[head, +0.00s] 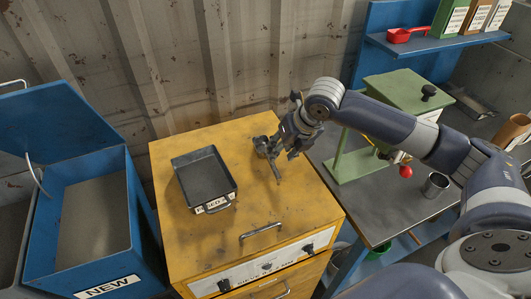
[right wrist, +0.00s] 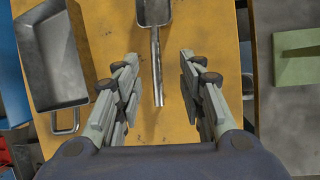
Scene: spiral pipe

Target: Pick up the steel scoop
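The steel scoop (head: 276,172) lies on top of the yellow cabinet (head: 178,245), partly hidden by my right gripper in the head view. In the right wrist view the scoop (right wrist: 155,50) shows its pan at the top edge and its thin handle pointing down between my fingers. My right gripper (right wrist: 158,62) is open and empty, with one finger on each side of the handle. It seems to be above the handle; I see no contact. My left gripper is not in view.
A dark metal tray (head: 206,168) with a label sits left of the scoop. A blue bin (head: 130,230) marked NEW stands further left. On the right, a grey bench holds a green press (head: 352,168) and a metal cup (head: 435,184). A red scoop (head: 398,36) lies on a blue shelf.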

